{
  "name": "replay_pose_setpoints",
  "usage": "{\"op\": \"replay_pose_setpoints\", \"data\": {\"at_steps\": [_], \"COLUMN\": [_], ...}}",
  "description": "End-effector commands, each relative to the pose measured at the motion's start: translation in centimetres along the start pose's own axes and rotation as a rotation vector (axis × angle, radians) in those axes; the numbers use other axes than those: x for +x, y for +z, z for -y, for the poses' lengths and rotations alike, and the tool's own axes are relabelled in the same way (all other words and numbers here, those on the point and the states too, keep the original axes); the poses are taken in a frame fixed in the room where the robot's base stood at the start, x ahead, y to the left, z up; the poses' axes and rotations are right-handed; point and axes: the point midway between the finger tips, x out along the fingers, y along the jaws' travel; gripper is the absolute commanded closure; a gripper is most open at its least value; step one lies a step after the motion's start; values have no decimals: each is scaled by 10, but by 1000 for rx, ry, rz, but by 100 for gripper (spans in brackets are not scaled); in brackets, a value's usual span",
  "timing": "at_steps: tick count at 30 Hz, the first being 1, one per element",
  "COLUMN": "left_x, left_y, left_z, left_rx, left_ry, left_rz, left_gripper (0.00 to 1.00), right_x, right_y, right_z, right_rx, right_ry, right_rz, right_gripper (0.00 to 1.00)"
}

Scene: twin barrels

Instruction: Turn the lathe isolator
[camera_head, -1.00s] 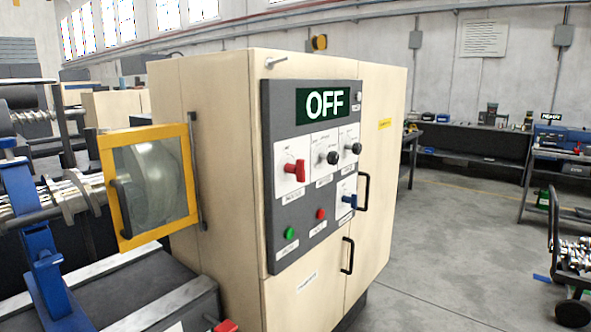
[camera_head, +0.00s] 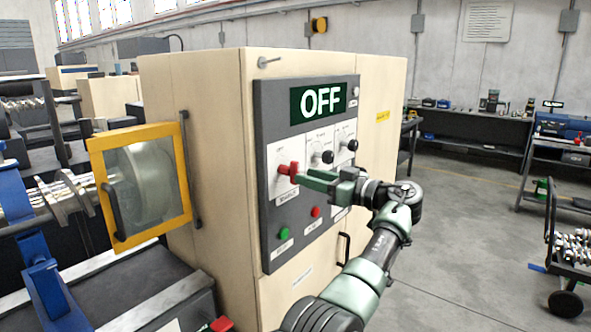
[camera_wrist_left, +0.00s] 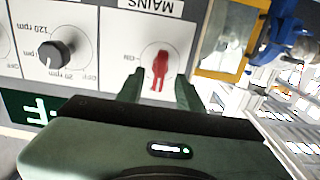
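The lathe isolator is a red rotary knob (camera_head: 287,169) on a white plate of the grey control panel (camera_head: 265,205). The knob also shows in the left wrist view (camera_wrist_left: 159,70), where the plate reads MAINS upside down. The display (camera_head: 321,101) reads OFF. My left gripper (camera_head: 304,176) is at the panel, fingertips by the knob. In the left wrist view its fingers (camera_wrist_left: 162,90) are apart, one on each side of the knob's lower part. I cannot tell whether they touch it. My right gripper is not in view.
Black knobs (camera_head: 327,157) sit right of the isolator. Green (camera_head: 284,233) and red (camera_head: 316,212) buttons lie below. A yellow-framed guard (camera_head: 103,190) juts out left of the cabinet. A cart (camera_head: 566,262) stands at the right; the floor (camera_head: 455,255) between is clear.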

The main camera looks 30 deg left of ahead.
Motion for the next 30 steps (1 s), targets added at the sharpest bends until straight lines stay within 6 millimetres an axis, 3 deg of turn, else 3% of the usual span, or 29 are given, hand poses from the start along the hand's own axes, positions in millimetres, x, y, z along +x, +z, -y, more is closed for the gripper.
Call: {"op": "replay_pose_setpoints", "data": {"at_steps": [3, 9, 20, 24, 30], "left_x": [21, 45, 50, 50, 50], "left_y": [-4, -2, 1, 1, 1], "left_z": [0, 0, -1, -1, -1], "left_rx": [2, 4, 3, 3, 7], "left_ry": [-2, 1, 3, 3, 3], "left_rz": [0, 0, 1, 1, 1], "left_gripper": [64, 64, 64, 100, 100], "right_x": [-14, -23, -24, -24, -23], "right_y": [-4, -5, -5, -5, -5], "right_z": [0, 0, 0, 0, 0], "right_rx": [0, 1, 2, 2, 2], "right_ry": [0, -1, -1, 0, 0], "right_rz": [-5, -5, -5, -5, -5], "right_gripper": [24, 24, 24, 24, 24]}}
